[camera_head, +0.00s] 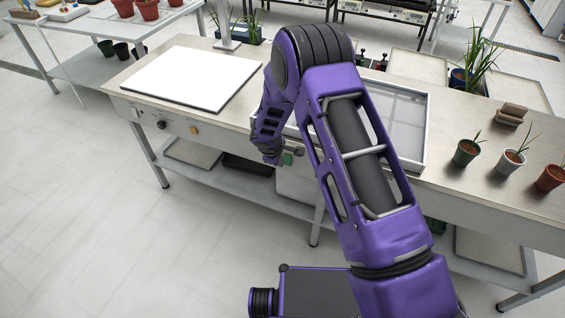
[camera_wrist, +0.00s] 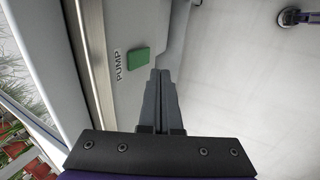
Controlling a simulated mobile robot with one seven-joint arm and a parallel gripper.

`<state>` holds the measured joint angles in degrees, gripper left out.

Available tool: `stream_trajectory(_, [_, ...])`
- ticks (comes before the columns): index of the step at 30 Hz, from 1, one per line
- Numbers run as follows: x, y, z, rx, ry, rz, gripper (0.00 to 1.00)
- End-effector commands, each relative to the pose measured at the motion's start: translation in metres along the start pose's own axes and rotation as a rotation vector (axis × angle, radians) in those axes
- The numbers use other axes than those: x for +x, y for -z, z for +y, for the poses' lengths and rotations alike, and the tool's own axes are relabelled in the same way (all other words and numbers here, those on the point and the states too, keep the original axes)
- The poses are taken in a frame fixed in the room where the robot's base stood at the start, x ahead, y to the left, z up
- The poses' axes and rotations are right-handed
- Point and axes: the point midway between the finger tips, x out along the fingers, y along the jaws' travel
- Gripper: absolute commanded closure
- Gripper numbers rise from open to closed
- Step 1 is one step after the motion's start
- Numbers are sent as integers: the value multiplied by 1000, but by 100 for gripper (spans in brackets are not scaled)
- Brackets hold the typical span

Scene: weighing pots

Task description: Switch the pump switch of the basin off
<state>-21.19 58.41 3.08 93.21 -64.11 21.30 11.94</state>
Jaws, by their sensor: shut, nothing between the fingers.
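The pump switch (camera_wrist: 138,61) is a green square button on the grey front panel of the bench, with the label PUMP (camera_wrist: 118,66) beside it in the wrist view. In the head view the green switch (camera_head: 288,158) shows just beside my gripper (camera_head: 271,157), at the front edge of the bench. In the wrist view my gripper (camera_wrist: 162,72) is shut and empty, its fingertips a little to the right of the switch. I cannot tell whether the fingertips touch the panel. The basin (camera_head: 410,130) is a shallow light-rimmed tray in the bench top, partly hidden behind my arm.
A white board (camera_head: 195,77) lies on the bench top to the left. Two knobs (camera_head: 161,124) sit on the front panel below it. Three potted plants (camera_head: 466,152) stand at the right. Below the bench is a shelf (camera_head: 195,153). The floor in front is clear.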

Motion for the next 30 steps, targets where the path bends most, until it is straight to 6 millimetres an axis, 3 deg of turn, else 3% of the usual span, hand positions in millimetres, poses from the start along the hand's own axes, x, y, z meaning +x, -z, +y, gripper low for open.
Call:
stream_trajectory(1, [-19,1,8,4,-5,4,100])
stream_trajectory(3, [-36,1,12,4,-5,4,100])
stream_trajectory(12, [-86,0,23,2,-3,1,100])
stream_trajectory(18, [-96,0,25,1,-2,1,100])
stream_trajectory(30, [-96,0,25,1,-2,1,100])
